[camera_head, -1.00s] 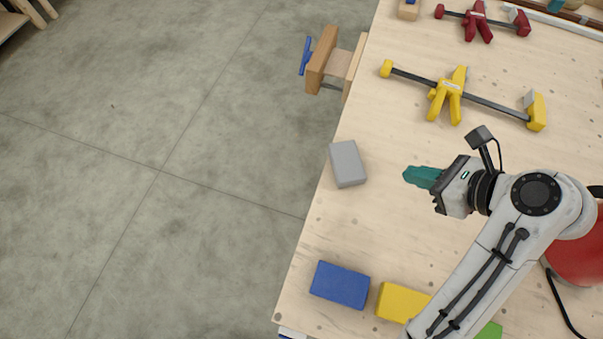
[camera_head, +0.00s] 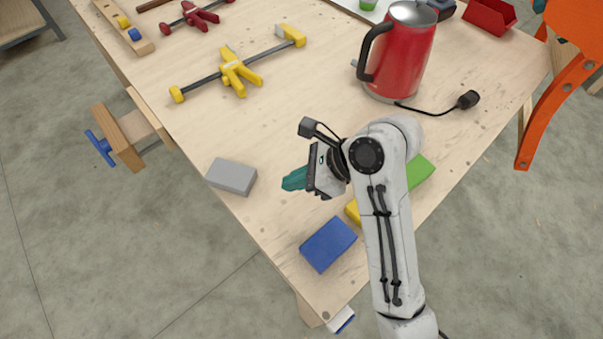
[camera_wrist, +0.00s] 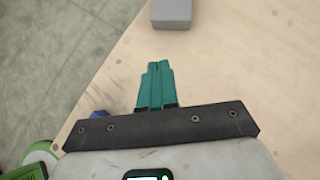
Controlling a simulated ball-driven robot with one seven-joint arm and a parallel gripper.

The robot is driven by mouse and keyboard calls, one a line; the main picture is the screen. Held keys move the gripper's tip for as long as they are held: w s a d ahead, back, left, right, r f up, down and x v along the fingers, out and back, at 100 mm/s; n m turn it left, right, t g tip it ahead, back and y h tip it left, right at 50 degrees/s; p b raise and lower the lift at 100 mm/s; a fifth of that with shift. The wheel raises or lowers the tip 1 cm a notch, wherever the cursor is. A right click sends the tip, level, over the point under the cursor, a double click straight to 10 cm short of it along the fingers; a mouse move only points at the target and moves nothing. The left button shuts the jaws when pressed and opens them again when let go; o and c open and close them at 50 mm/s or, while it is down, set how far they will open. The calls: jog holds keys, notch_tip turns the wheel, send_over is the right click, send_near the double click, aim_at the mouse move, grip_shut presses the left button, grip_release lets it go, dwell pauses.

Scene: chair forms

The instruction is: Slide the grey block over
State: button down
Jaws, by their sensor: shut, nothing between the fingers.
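The grey block (camera_head: 232,177) lies flat on the wooden table near its left edge in the head view. In the wrist view the grey block (camera_wrist: 172,13) shows at the top edge, partly cut off, ahead of the fingertips. My gripper (camera_head: 284,183) is to the right of the block, with a clear gap between them. Its teal fingers are together and empty, pointing toward the block; they also show in the wrist view (camera_wrist: 157,66).
A blue block (camera_head: 328,244), a yellow block (camera_head: 352,212) partly hidden by my arm and a green block (camera_head: 419,171) lie near the arm. A yellow clamp (camera_head: 236,73) and a red kettle (camera_head: 399,55) stand farther back. A vise (camera_head: 122,137) juts from the left edge.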

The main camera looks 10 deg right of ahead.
aim_at(245, 188)
jog(key=x, duration=0.5)
jog(key=shift+a, duration=0.1)
jog(key=shift+w+a+r, duration=0.1)
jog(key=shift+w+a, duration=0.1)
jog(key=shift+a, duration=0.35)
jog(key=shift+w+a+r, duration=0.1)
jog(key=shift+w+a, duration=0.05)
jog(key=shift+a, duration=0.35)
jog(key=shift+w+a+f, duration=0.1)
jog(key=shift+w+a, duration=0.05)
jog(key=shift+a, duration=0.45)
jog(key=shift+w+a+r+p, duration=0.1)
jog(key=shift+a+r+p, duration=0.15)
jog(key=shift+a+p, duration=0.65)
jog(key=shift+d+p, duration=0.1)
jog(key=shift+p, duration=0.5)
jog(key=shift+w+f, duration=0.1)
jog(key=shift+f, duration=0.15)
